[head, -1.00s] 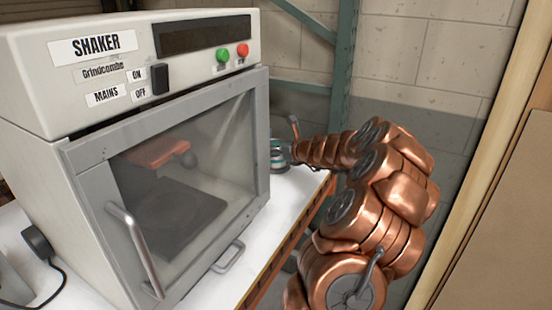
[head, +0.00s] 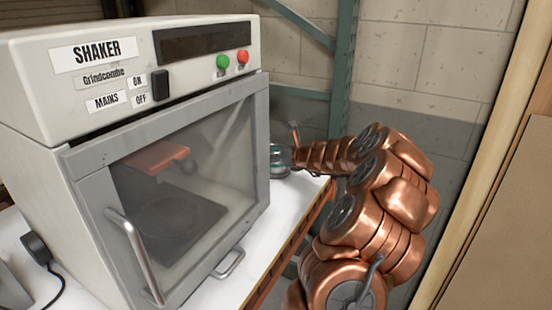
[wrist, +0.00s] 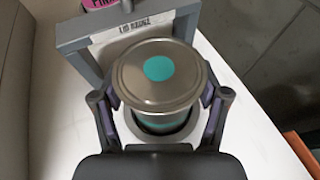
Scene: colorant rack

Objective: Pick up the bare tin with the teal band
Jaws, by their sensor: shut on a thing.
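The bare metal tin (wrist: 158,78) has a teal dot on its lid and a teal band on its side. In the wrist view it stands between the fingers of my gripper (wrist: 160,110), which is shut on it from both sides. In the head view the tin (head: 278,160) shows small at the far right corner of the shaker, with my gripper (head: 288,157) at its right side. I cannot tell whether the tin's base touches the white surface.
A grey frame labelled "LID RECORD" or similar (wrist: 122,30) stands just behind the tin, with a pink-labelled thing (wrist: 100,4) beyond. The shaker (head: 160,150), door closed, fills the left. The white bench (head: 255,250) is clear in front, ending at an orange edge (head: 270,285).

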